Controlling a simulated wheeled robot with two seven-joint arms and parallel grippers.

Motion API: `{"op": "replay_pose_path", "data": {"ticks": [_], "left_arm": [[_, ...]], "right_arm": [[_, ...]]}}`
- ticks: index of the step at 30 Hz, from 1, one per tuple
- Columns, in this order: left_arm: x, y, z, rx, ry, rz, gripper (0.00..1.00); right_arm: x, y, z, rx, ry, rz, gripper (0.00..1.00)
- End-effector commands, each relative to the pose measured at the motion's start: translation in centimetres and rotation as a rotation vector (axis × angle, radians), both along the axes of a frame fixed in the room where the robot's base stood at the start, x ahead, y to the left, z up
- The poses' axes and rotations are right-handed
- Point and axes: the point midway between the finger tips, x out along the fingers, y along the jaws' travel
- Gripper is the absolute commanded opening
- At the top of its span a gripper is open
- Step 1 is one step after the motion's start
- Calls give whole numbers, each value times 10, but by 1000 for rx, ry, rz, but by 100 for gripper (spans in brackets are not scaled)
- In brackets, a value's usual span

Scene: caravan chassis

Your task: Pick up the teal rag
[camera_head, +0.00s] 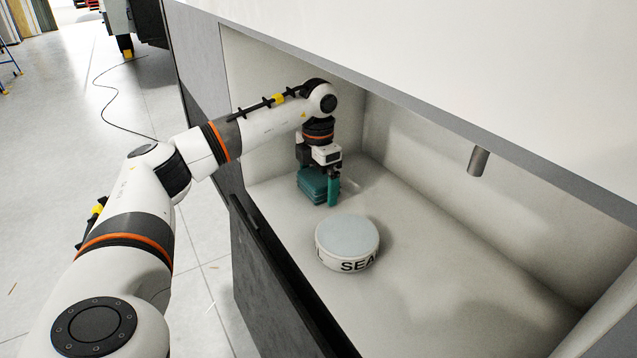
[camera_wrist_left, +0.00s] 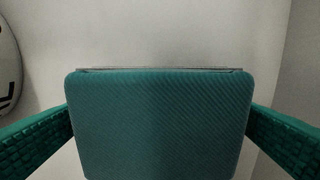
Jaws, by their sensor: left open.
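The teal rag (camera_head: 311,184) is a folded block on the floor of an open compartment, near its back left corner. In the left wrist view the rag (camera_wrist_left: 160,125) fills the middle, its woven face between two teal textured fingers. My left gripper (camera_head: 326,189) points down at the rag, with one finger showing in front of its right side. In the left wrist view the left gripper (camera_wrist_left: 160,140) is open, with a finger on either side of the rag. Whether the fingers touch it is hard to tell. My right gripper is not in view.
A round white tub (camera_head: 347,243) with a pale lid and black lettering stands in front of the rag. The compartment has a dark front edge (camera_head: 285,275) and a white overhang above. A small grey cylinder (camera_head: 478,161) sticks out at the right. The compartment floor to the right is clear.

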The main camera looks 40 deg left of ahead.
Motion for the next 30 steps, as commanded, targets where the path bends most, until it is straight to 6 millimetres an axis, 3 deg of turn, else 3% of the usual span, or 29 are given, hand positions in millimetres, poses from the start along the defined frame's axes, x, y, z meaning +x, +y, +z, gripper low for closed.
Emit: {"op": "replay_pose_path", "data": {"ticks": [7, 12, 15, 25, 30], "left_arm": [[0, 0, -2, 0, -1, 0, 98], [0, 0, -2, 0, 0, 0, 71], [0, 0, -2, 0, -1, 0, 59], [-1, -1, 2, -1, -2, 0, 59], [-2, -3, 19, -1, -4, 0, 59]], "right_arm": [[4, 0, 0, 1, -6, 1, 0], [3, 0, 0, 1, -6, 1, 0], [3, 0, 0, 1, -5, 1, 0], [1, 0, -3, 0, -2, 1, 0], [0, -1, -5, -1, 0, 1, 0]]}}
